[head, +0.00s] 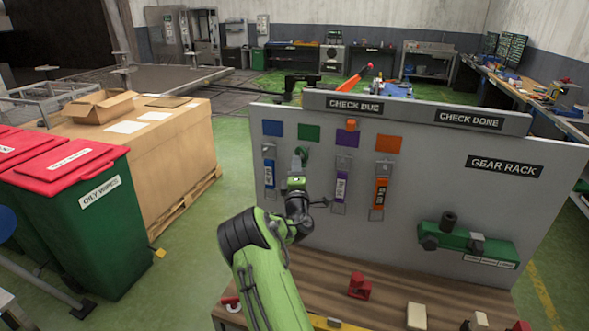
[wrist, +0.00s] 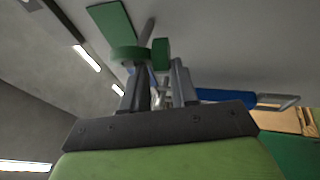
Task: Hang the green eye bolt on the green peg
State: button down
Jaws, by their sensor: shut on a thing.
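The green eye bolt (head: 303,153) is at the upper part of the grey board, just below the green square (head: 309,132) that marks the green peg's place. My gripper (head: 298,172) is shut on the eye bolt and reaches up to the board. In the wrist view the green ring (wrist: 130,55) stands above the fingertips (wrist: 160,88). A grey rod (wrist: 147,31), seemingly the peg, shows just above the ring, and the green square (wrist: 112,20) lies beyond. A small green block (wrist: 161,49) is beside the ring. I cannot tell whether the ring is around the peg.
A blue tag (head: 269,172) hangs left of my gripper; purple (head: 341,188) and orange (head: 381,193) tags hang to the right. A green fixture (head: 465,243) is mounted lower right. The wooden bench (head: 390,285) below holds red and cream blocks.

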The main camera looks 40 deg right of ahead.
jog(key=shift+s+d+f, duration=0.15)
jog(key=shift+s+d, duration=0.15)
jog(key=shift+d, duration=0.1)
jog(key=c, duration=1.1)
grip_release()
jog(key=shift+w+d+f, duration=0.15)
jog(key=o, duration=0.3)
jog(key=shift+w+d+f, duration=0.2)
jog(key=shift+d, duration=0.2)
jog(key=shift+w+d+f, duration=0.2)
jog(key=shift+d, duration=0.2)
jog(key=shift+a+r, duration=0.1)
jog(key=shift+r, duration=0.05)
jog(key=b+v, duration=1.3)
jog(key=v, duration=0.3)
jog(key=shift+w+a, duration=0.15)
jog(key=shift+w, duration=0.05)
jog(key=shift+r+m, duration=0.1)
jog(key=shift+m, duration=0.2)
